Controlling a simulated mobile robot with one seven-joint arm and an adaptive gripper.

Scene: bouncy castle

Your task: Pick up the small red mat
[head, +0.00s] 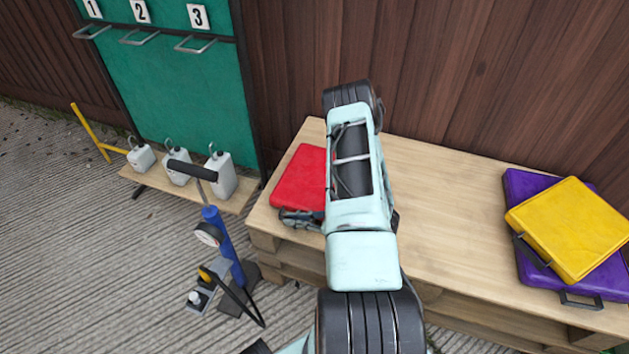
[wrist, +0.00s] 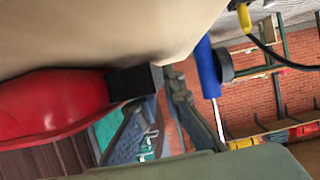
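The small red mat (head: 301,178) lies on the left end of the wooden bench, partly hidden by my arm in the head view. In the wrist view the red mat (wrist: 50,103) fills the left side, and its black handle (wrist: 134,82) sticks out towards the middle. My gripper (head: 298,217) is at the mat's front edge, partly hidden by my arm. In the wrist view my gripper (wrist: 161,88) has a gap between its fingers, with the handle right at the fingertips. I cannot tell whether they touch it.
The wooden bench (head: 450,215) is bare in the middle. A yellow mat (head: 570,228) lies on a purple mat (head: 517,185) at its right end. A blue pump (head: 222,240) stands on the ground close to the bench's left end. White jugs (head: 222,174) stand on a low plank behind it.

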